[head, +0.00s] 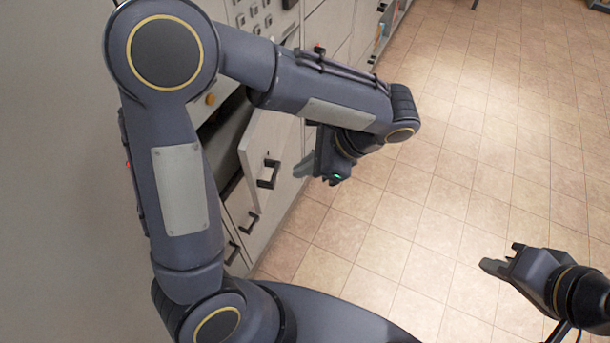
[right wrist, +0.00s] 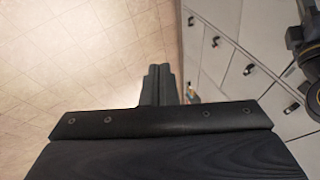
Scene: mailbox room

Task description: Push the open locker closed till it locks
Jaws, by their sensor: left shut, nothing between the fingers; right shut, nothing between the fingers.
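The open locker door (head: 262,150) is a pale grey panel with a black handle, standing ajar from the locker bank in the head view. A dark gap shows behind it, partly hidden by my left arm. My left gripper (head: 300,170) is shut and empty, just to the right of the door's outer face near the handle; I cannot tell whether it touches. My right gripper (head: 488,266) is shut and empty, over the floor at the lower right, well away from the door. Its shut fingers also show in the right wrist view (right wrist: 158,84).
Closed lockers (head: 240,225) with black handles lie below the open door. Closed locker fronts also show in the right wrist view (right wrist: 228,62). A keypad area (head: 262,15) is on the bank above. The tiled floor (head: 450,180) to the right is clear.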

